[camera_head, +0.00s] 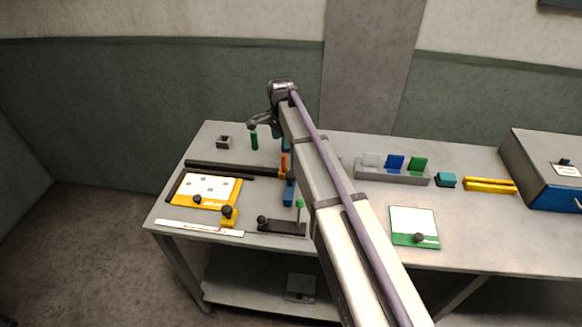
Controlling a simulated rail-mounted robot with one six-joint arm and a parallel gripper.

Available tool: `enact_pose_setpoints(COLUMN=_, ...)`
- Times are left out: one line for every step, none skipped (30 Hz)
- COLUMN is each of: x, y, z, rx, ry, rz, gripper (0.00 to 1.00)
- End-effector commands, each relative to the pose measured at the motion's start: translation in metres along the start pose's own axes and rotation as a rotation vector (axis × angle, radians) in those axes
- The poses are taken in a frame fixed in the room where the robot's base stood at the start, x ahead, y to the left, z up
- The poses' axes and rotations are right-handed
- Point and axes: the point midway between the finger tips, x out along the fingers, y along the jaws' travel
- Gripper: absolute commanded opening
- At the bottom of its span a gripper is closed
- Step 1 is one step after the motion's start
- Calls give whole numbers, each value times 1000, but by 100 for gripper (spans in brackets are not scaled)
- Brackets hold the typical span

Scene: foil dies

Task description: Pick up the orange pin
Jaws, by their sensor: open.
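The orange pin (284,161) appears as a small upright orange piece on the table, just left of my arm. It stands near a blue block (290,192), and its lower part merges with a yellow-orange piece. My arm runs close beside it and may hide part of this group. My gripper (262,121) is open at the far end of the arm, above the back of the table. It is up and left of the orange pin in the picture and apart from it. A green pin (254,140) stands just below the gripper; whether they touch cannot be told.
Dark bars (222,169), a yellow plate (207,191) with a knob, a white ruler (199,228) and a dark fixture (281,227) occupy the left table. Right of my arm are a grey rack (392,175), a green-edged card (414,226) and a blue drawer box (556,185).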

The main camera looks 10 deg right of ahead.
Motion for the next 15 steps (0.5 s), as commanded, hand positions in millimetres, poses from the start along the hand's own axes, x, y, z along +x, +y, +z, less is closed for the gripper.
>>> enact_pose_setpoints(x=22, y=0, z=0, rx=0, ry=0, rz=0, gripper=48)
enact_pose_setpoints(x=29, y=0, z=0, rx=0, ry=0, rz=0, gripper=48)
enact_pose_setpoints(x=37, y=0, z=0, rx=0, ry=0, rz=0, gripper=48)
enact_pose_setpoints(x=43, y=0, z=0, rx=0, ry=0, rz=0, gripper=48)
enact_pose_setpoints(x=46, y=0, z=0, rx=0, ry=0, rz=0, gripper=48)
enact_pose_setpoints(x=49, y=0, z=0, rx=0, ry=0, rz=0, gripper=48)
enact_pose_setpoints(x=49, y=0, z=0, rx=0, ry=0, rz=0, gripper=48)
enact_pose_setpoints(x=48, y=0, z=0, rx=0, ry=0, rz=0, gripper=48)
enact_pose_setpoints(x=46, y=0, z=0, rx=0, ry=0, rz=0, gripper=48)
enact_pose_setpoints(x=47, y=1, z=0, rx=0, ry=0, rz=0, gripper=48)
enact_pose_setpoints(x=49, y=1, z=0, rx=0, ry=0, rz=0, gripper=48)
enact_pose_setpoints(x=54, y=2, z=0, rx=0, ry=0, rz=0, gripper=48)
enact_pose_setpoints(x=60, y=3, z=0, rx=0, ry=0, rz=0, gripper=48)
enact_pose_setpoints(x=66, y=4, z=-1, rx=0, ry=0, rz=0, gripper=48)
enact_pose_setpoints(x=75, y=5, z=-1, rx=0, ry=0, rz=0, gripper=48)
